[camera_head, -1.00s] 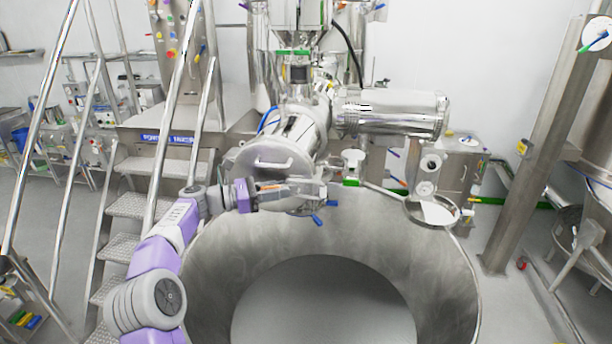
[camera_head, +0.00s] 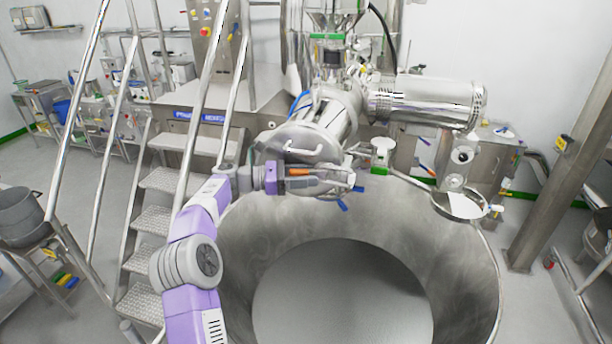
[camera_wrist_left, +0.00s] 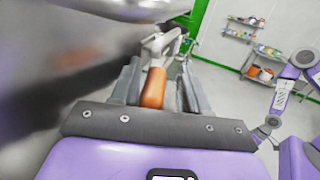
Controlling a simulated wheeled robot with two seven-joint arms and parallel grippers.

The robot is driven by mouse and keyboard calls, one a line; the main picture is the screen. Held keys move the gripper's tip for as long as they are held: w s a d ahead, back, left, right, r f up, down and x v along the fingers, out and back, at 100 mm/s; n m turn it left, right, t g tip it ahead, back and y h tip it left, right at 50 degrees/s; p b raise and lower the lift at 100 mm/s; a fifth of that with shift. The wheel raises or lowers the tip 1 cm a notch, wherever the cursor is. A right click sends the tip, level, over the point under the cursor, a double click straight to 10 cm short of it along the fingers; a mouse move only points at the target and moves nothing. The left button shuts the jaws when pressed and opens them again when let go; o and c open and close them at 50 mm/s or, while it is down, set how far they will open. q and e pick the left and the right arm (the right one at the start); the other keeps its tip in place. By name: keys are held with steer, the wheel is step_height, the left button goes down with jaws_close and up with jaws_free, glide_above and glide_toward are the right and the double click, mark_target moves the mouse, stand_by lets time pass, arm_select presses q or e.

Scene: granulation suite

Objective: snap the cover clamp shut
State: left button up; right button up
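The cover clamp shows in the left wrist view as an orange grip (camera_wrist_left: 153,88) with a metal linkage (camera_wrist_left: 160,45) beyond it. In the head view a bit of orange (camera_head: 298,171) shows at my left gripper (camera_head: 345,180), just below the round metal cover (camera_head: 285,140) with its bar handle. In the wrist view the orange grip lies between the two fingers of my left gripper (camera_wrist_left: 160,85), nearer the left finger. A narrow gap seems to show on the right, so the fingers look parted. The gripper hides most of the clamp in the head view. My right gripper is not seen.
A large open steel bowl (camera_head: 465,275) is below the gripper. A horizontal steel cylinder (camera_head: 425,102) and a small round pan (camera_head: 475,207) stand to the right. Metal stairs with rails (camera_head: 160,215) are close on the left. Blue handles (camera_head: 342,205) show just below the gripper.

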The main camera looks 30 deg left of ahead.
arm_select(q)
steer(key=v, duration=0.7)
steer(key=shift+s+a, duration=0.2)
stand_by(0.5)
